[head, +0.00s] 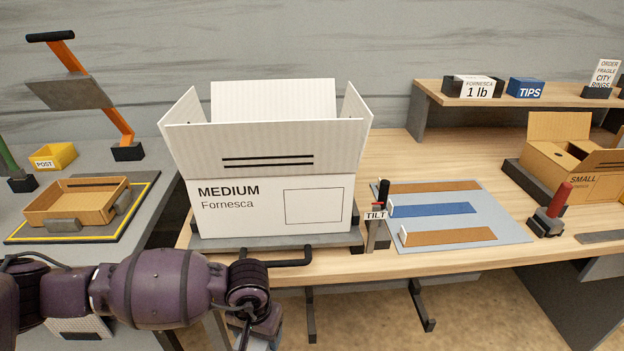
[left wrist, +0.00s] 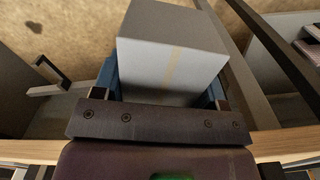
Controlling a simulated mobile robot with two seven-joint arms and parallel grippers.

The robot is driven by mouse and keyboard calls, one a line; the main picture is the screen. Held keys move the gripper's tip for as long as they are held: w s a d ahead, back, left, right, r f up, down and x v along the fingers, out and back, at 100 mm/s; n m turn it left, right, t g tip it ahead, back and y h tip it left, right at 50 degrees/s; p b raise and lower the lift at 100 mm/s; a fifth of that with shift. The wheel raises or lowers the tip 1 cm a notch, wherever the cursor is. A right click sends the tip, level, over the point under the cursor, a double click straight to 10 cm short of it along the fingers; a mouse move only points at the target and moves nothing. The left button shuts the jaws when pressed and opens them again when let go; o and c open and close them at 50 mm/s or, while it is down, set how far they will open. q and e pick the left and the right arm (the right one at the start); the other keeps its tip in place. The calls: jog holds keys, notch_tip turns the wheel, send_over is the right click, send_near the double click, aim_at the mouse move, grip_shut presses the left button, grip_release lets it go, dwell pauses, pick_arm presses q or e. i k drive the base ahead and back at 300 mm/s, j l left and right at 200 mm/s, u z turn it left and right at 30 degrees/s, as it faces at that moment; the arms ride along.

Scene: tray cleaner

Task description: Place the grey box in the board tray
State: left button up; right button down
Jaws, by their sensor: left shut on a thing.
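The grey box (left wrist: 165,62), with a tan tape strip, fills the middle of the left wrist view. My left gripper (left wrist: 162,92) is shut on it, with a blue finger at each side. In the head view my left gripper (head: 262,326) hangs at the bottom, below the bench's front edge, and hides most of the box. The board tray (head: 77,202) is a shallow brown tray at the left, looking empty, on a dark mat with a yellow outline. The gripper is to the right of the tray and apart from it. My right gripper is not in view.
A large open white MEDIUM carton (head: 275,205) stands on the wooden bench above my gripper. A TILT lever (head: 376,225) stands beside it. An orange-armed stand (head: 68,92) and a yellow POST bin (head: 53,157) are behind the tray. A small brown carton (head: 575,165) sits right.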

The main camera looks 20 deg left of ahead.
aim_at(69, 208)
jog(key=k+j, duration=0.1)
jog(key=j, duration=0.4)
jog(key=k+j+u, duration=0.1)
jog(key=j, duration=0.4)
jog(key=k+j+u, duration=0.1)
jog(key=j, duration=0.35)
